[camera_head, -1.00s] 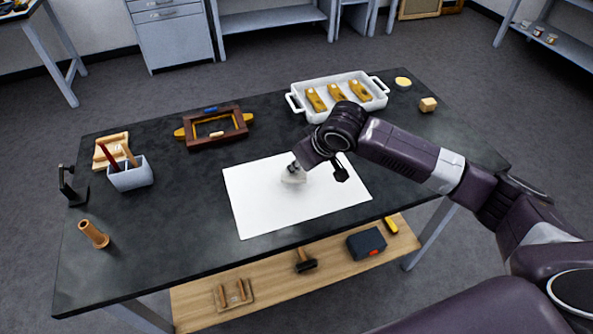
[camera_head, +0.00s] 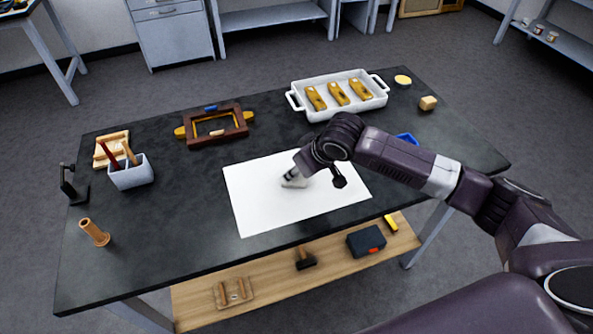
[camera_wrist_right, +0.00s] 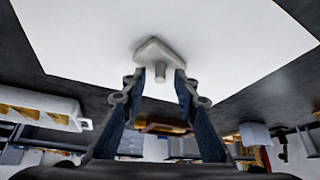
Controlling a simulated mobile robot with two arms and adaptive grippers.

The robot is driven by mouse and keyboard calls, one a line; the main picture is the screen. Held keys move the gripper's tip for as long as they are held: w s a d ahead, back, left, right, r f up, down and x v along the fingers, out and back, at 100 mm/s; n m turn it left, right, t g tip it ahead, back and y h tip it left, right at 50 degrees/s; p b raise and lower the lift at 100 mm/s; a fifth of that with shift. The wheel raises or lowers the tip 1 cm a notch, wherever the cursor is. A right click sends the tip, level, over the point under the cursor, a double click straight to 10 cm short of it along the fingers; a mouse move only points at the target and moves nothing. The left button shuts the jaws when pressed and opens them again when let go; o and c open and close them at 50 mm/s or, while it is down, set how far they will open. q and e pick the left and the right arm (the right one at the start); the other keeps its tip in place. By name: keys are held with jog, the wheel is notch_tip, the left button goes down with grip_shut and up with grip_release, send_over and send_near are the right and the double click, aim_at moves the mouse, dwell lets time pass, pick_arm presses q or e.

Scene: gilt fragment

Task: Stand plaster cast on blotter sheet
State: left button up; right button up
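The pale grey plaster cast (camera_head: 292,182) is on the white blotter sheet (camera_head: 270,215), near its middle, mostly hidden by my right gripper in the head view. The right wrist view shows the cast (camera_wrist_right: 160,50) as a broad angular block with a short round stub pointing towards me. My right gripper (camera_wrist_right: 160,79) is open, with a fingertip on each side of the stub and a visible gap to it. The blotter sheet (camera_wrist_right: 240,40) lies flat behind the cast. My left gripper is not in view.
A white tray (camera_head: 377,103) with several yellow-brown pieces stands at the back right. A wooden frame (camera_head: 243,124), a grey holder (camera_head: 132,180) and a brown cylinder (camera_head: 94,232) stand on the dark table. A blue item (camera_head: 407,138) is partly behind my right arm.

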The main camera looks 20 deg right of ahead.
jog(key=b+v, duration=0.1)
jog(key=v, duration=1.1)
jog(key=shift+r, duration=0.25)
